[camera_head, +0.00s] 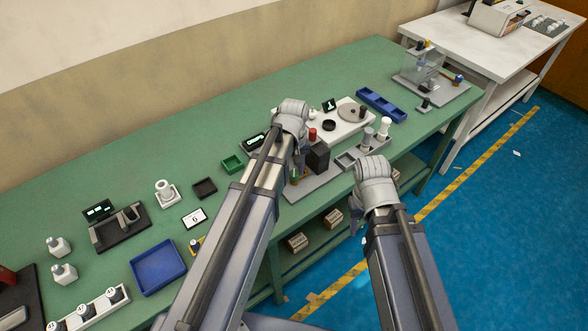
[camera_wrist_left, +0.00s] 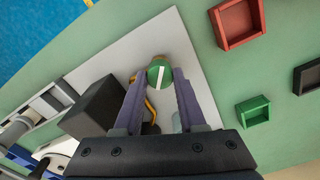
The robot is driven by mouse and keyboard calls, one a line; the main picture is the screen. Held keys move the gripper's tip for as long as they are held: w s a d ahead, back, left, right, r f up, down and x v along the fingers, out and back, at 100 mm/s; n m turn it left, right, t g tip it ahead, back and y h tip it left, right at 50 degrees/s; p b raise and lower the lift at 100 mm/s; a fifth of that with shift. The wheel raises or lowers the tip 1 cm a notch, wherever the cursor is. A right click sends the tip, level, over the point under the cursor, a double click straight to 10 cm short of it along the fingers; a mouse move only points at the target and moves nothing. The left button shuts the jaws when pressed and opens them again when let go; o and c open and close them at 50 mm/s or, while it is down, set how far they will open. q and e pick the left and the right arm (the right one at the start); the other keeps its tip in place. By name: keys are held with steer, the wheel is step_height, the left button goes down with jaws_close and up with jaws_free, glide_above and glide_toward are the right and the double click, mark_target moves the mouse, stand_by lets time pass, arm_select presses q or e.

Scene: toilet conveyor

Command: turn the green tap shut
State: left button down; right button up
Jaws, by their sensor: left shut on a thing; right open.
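The green tap (camera_wrist_left: 160,74) is a round knob with a white bar across its top, on a light grey plate (camera_wrist_left: 165,35) in the left wrist view. My left gripper (camera_wrist_left: 158,79) has a finger on each side of the knob and is shut on it. In the head view my left arm hides most of the tap and the gripper. My right gripper (camera_head: 356,221) hangs off the bench's front edge, partly hidden by its wrist; it is open and clear of the tap.
A black block (camera_head: 318,156) stands close beside the tap on the same plate. A small green tray (camera_head: 232,164), a blue tray (camera_head: 158,266) and a black tray (camera_head: 204,188) lie on the green bench.

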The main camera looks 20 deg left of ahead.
mark_target(294, 173)
arm_select(q)
steer(key=m, duration=0.5)
steer(key=shift+m, duration=2.6)
steer(key=shift+c, duration=2.4)
jaws_free()
steer(key=shift+r, duration=0.1)
step_height(294, 173, up, 8)
steer(key=p, duration=0.8)
steer(key=shift+f, duration=0.2)
